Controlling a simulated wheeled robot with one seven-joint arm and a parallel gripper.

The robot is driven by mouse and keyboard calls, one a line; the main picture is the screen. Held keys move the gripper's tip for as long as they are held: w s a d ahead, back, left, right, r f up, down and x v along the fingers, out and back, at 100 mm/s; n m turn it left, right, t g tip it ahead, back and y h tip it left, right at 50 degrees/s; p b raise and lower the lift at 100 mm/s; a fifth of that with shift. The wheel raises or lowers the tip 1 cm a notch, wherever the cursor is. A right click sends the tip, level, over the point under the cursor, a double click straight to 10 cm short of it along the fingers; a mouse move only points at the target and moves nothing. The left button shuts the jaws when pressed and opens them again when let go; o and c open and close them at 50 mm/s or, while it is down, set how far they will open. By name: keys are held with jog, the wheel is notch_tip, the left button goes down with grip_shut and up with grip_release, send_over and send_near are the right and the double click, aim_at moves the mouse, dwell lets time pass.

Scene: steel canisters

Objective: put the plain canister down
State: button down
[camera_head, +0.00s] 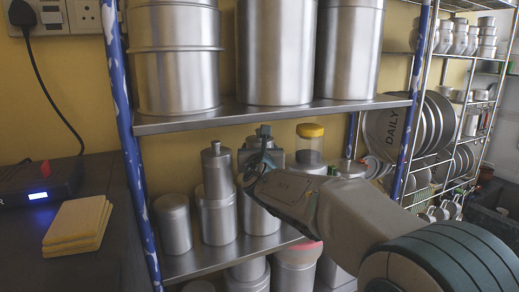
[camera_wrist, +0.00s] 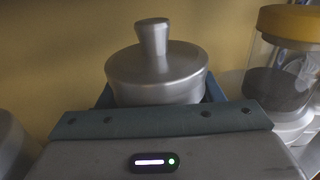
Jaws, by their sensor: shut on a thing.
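The plain canister is a steel cylinder (camera_head: 262,217) at the lower shelf, with its upper part hidden behind my gripper in the head view. In the wrist view its knobbed lid (camera_wrist: 155,70) rises upright between the jaws. My gripper (camera_head: 262,157) is shut on the canister near its top. The canister's base is close to the lower shelf (camera_head: 235,254); I cannot tell for sure whether it touches.
A similar knobbed canister (camera_head: 216,205) stands close on the left, with a shorter lidded one (camera_head: 173,224) beyond it. A yellow-lidded jar (camera_head: 309,145) is behind to the right. The upper shelf (camera_head: 270,113) with large canisters is overhead. A blue-white post (camera_head: 138,150) stands left.

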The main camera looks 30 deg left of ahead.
jog(key=shift+c, duration=2)
grip_release()
jog(key=shift+r, duration=0.15)
jog(key=shift+s+d, duration=0.15)
jog(key=shift+s, duration=0.15)
jog(key=b+v, duration=0.3)
jog(key=v, duration=0.8)
jog(key=shift+s, duration=0.2)
jog(key=shift+d, duration=0.1)
